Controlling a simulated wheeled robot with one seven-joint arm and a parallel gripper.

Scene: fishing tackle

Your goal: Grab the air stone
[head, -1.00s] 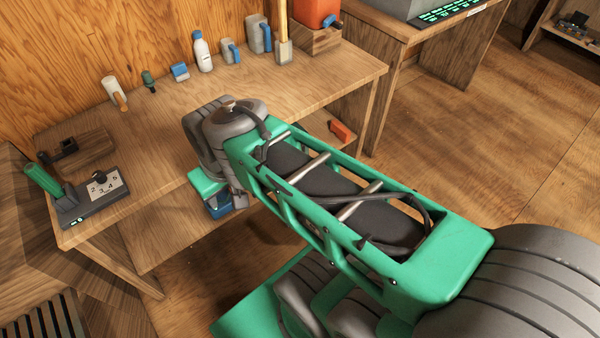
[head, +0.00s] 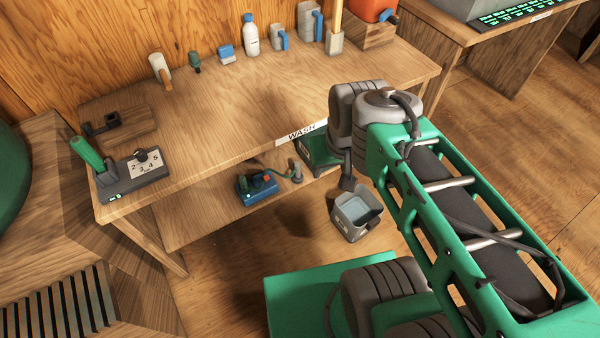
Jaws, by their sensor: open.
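A small grey cylinder, which appears to be the air stone (head: 297,174), is on the lower shelf under the workbench. A thin green tube runs to it from the blue pump-like box (head: 257,187) to its left. My arm reaches in from the right, and its dark grey joint stands by the bench's front edge. A green part of my arm hangs just right of the cylinder.
The workbench (head: 240,105) overhangs the shelf, with a WASH label (head: 302,132) on its front edge. A grey open-topped bin (head: 357,218) is below my arm joint. A green-handled lever box (head: 125,178) sits on the bench's left end.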

